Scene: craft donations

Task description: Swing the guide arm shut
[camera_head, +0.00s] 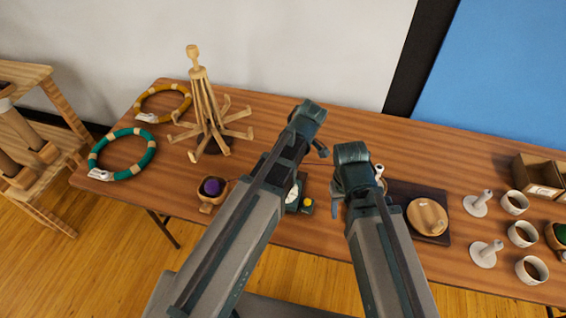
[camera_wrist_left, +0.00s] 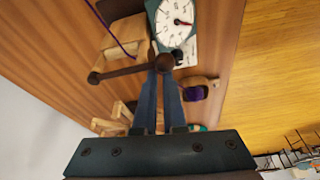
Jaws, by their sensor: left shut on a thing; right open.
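The guide arm (camera_wrist_left: 125,71) is a dark brown bar with round knobs at its ends, seen in the left wrist view beside a wooden block (camera_wrist_left: 122,38). My left gripper (camera_wrist_left: 165,72) is shut on the guide arm at its knob end. In the head view my left gripper (camera_head: 320,149) is over the middle of the table, and my own arms hide the guide arm there. A white dial with a red needle (camera_wrist_left: 175,22) sits on a dark green base close to the knob. My right gripper (camera_head: 337,208) is open and empty, right of the dial.
A wooden yarn swift (camera_head: 206,115) stands at the left, near orange (camera_head: 162,90) and teal (camera_head: 122,133) rings. A dark board with a wooden disc (camera_head: 427,215), cups (camera_head: 514,202) and white pegs (camera_head: 476,205) are at right.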

